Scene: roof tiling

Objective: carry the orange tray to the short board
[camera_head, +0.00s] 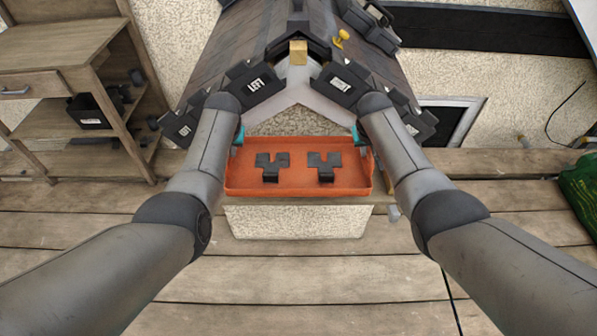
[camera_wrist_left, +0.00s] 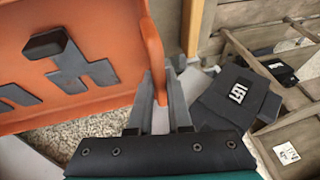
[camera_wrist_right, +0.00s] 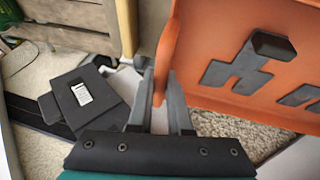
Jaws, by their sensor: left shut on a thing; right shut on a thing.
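The orange tray (camera_head: 298,188) is at the middle of the head view, in front of the roof model, and looks roughly level. Two dark cross-like pieces (camera_head: 272,162) (camera_head: 323,162) with raised blocks lie in it. My left gripper (camera_head: 239,142) is shut on the tray's left wall; the left wrist view shows its fingers (camera_wrist_left: 160,98) around the orange edge (camera_wrist_left: 153,45). My right gripper (camera_head: 357,140) is shut on the right wall, with its fingers (camera_wrist_right: 160,98) around the edge (camera_wrist_right: 166,50) in the right wrist view. I cannot tell which timber is the short board.
A dark-tiled roof model (camera_head: 240,45) with a pale gable frame (camera_head: 299,88) stands behind the tray. A wooden shelf (camera_head: 75,60) with dark items is on the left. A green bag (camera_head: 582,190) lies at the right edge. Plank flooring (camera_head: 300,280) in front looks clear.

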